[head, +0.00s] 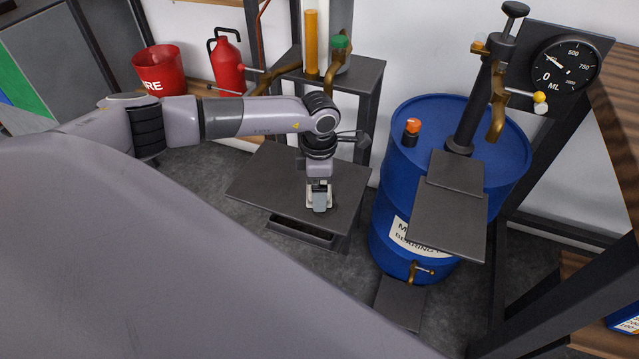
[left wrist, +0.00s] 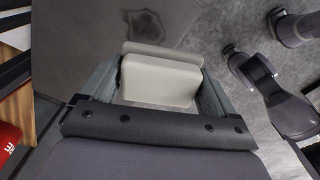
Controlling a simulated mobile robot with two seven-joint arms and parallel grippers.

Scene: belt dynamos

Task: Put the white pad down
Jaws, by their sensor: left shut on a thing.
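The white pad (left wrist: 158,82) is a small pale block, seen in the left wrist view between the two fingers of my left gripper (left wrist: 155,92). The fingers press on its two sides. In the head view my left gripper (head: 319,198) points down over the dark top of a small stand (head: 262,187). The pad is hard to make out there, and I cannot tell whether it touches the stand top. My right gripper is not in view.
A blue drum (head: 389,190) with a pump and dark plates (head: 449,222) stands to the right. A taller stand (head: 362,78) with an orange cylinder (head: 312,42) is behind. A red bucket (head: 160,75) and red can (head: 228,68) are at the back left.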

